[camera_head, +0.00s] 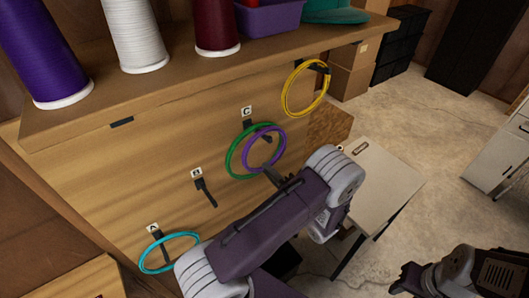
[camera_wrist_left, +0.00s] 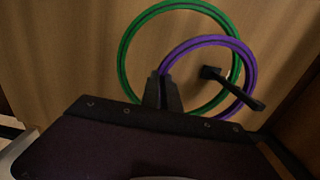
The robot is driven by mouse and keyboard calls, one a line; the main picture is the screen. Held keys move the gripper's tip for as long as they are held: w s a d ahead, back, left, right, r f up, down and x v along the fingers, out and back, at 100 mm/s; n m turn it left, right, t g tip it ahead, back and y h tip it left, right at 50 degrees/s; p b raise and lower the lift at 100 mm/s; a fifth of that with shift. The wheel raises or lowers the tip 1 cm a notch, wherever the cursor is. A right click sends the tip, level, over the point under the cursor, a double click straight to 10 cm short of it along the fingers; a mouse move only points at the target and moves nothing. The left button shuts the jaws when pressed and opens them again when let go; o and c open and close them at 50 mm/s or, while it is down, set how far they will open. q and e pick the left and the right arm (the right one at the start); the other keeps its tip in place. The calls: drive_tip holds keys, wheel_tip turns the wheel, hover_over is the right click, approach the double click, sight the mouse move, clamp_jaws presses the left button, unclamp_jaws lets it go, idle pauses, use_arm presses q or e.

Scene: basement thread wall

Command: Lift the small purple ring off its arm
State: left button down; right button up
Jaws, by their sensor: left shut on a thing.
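The small purple ring (camera_head: 286,147) hangs at the arm marked C, in front of the larger green ring (camera_head: 229,160). My left gripper (camera_head: 271,173) is shut on the purple ring's lower edge. In the left wrist view, the closed fingers (camera_wrist_left: 163,88) pinch the purple ring (camera_wrist_left: 208,40) at its left side. The black arm C (camera_wrist_left: 240,88) starts inside both rings there, and its tip crosses over the purple ring's band. The green ring (camera_wrist_left: 124,52) lies behind. My right gripper (camera_head: 405,281) is at the lower right, away from the board; its fingers are unclear.
A yellow ring (camera_head: 287,100) hangs at the upper right and a cyan ring (camera_head: 143,259) on arm A. Arm B (camera_head: 206,192) is bare. A shelf (camera_head: 80,118) with thread spools overhangs the board. A small table (camera_head: 385,170) stands right of my left arm.

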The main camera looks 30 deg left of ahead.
use_arm(q)
drive_tip(key=shift+r, duration=0.65)
drive_tip(key=r+v, duration=0.1)
drive_tip(key=v, duration=0.9)
drive_tip(key=shift+r, duration=0.3)
